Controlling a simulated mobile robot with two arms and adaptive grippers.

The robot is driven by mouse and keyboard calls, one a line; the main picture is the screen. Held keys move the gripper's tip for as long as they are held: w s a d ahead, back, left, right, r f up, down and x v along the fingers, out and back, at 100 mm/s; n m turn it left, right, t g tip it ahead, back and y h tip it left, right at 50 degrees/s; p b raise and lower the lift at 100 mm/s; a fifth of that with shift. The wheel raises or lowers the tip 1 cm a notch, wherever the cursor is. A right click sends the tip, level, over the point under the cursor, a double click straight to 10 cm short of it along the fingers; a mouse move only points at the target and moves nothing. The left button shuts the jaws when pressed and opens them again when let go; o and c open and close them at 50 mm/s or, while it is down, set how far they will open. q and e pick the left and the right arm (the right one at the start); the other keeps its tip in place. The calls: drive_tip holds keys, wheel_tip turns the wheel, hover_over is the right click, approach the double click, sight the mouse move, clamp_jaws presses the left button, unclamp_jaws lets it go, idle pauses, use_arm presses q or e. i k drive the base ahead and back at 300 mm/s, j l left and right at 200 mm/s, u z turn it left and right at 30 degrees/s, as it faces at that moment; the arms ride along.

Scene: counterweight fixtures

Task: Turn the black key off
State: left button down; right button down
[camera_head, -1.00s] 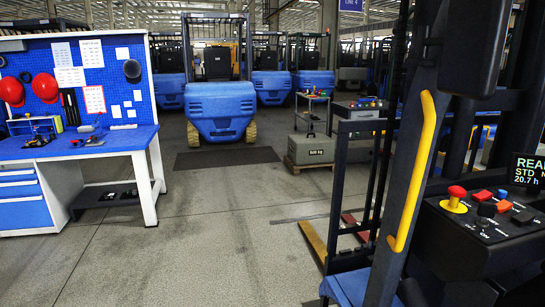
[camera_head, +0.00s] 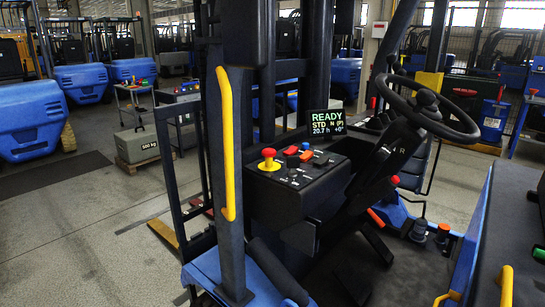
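The forklift's black control console (camera_head: 270,190) stands near the middle of the view. On its top are a red mushroom button on a yellow base (camera_head: 269,160), red and orange controls, and several small black controls. A black control (camera_head: 292,162) sits just right of the mushroom button. The parts are too small to tell which one is the black key or how it is turned. The display (camera_head: 326,123) behind them is lit and reads READY, STD, N, 20.7 h. Neither of my grippers is in view.
A yellow grab handle (camera_head: 226,145) on a dark upright stands left of the console. The steering wheel (camera_head: 432,108) is to its right. A grey 500 kg weight (camera_head: 137,144) sits on a pallet at left. Open floor (camera_head: 75,235) lies at lower left.

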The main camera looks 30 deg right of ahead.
sight(292, 162)
drive_tip(key=z, duration=1.15)
